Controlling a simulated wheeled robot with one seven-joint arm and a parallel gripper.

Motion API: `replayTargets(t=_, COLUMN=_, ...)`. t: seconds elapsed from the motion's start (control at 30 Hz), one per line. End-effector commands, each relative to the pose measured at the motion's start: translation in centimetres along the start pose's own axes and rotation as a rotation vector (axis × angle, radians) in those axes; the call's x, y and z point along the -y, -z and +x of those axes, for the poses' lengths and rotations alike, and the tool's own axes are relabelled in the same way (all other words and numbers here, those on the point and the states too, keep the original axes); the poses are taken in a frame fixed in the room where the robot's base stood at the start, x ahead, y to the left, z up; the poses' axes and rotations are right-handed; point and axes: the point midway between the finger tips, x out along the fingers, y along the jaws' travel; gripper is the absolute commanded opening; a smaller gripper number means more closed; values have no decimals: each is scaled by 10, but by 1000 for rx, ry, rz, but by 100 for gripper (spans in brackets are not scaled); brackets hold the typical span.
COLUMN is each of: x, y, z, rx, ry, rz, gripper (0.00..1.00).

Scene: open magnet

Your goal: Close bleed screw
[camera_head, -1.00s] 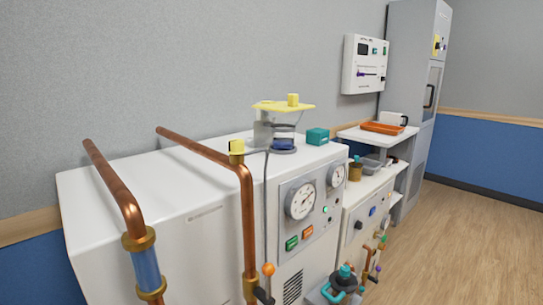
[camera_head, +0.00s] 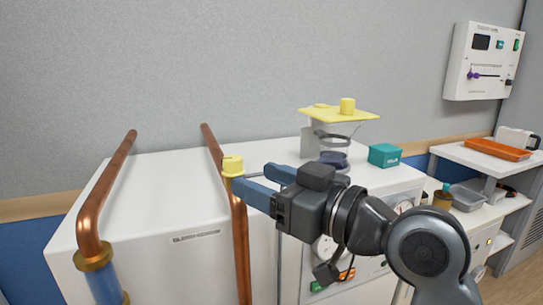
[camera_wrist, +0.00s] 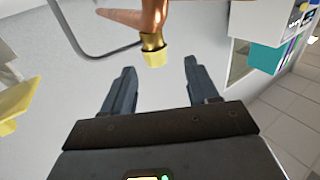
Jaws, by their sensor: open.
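A yellow bleed screw cap (camera_head: 232,166) sits on a brass fitting at the top bend of the right copper pipe (camera_head: 241,240). My gripper (camera_head: 254,179) is open, with its two blue-grey fingers pointing left at the cap. In the wrist view, the yellow cap (camera_wrist: 155,58) with its brass collar shows just beyond the open fingertips (camera_wrist: 160,68), roughly midway between them. I see nothing between the fingers. Whether a finger touches the cap, I cannot tell.
The white cabinet (camera_head: 150,200) lies below. Behind my gripper stand a clear vessel with a yellow lid (camera_head: 340,114) and a teal box (camera_head: 384,155). A second copper pipe (camera_head: 95,205) rises on the left. A wall panel (camera_head: 484,62) hangs right.

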Motion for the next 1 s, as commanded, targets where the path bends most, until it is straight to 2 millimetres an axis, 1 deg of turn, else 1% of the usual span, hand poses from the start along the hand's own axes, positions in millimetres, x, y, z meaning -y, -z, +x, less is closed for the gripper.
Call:
replayTargets(t=0.03, x=1, y=7, z=3, rx=2, ry=14, rz=-16, gripper=59)
replayTargets(t=0.1, x=2, y=11, z=5, rx=6, ry=28, rz=-28, gripper=59)
replayTargets(t=0.27, x=3, y=14, z=17, rx=8, ry=36, rz=-34, gripper=59)
replayTargets(t=0.5, x=4, y=14, z=53, rx=8, ry=34, rz=-33, gripper=59)
replayTargets(t=0.6, x=4, y=14, z=67, rx=7, ry=34, rz=-33, gripper=59)
replayTargets(t=0.7, x=4, y=13, z=76, rx=7, ry=32, rz=-33, gripper=59)
replayTargets(t=0.83, x=4, y=12, z=82, rx=6, ry=31, rz=-32, gripper=59)
replayTargets(t=1.0, x=4, y=12, z=83, rx=6, ry=31, rz=-32, gripper=59)
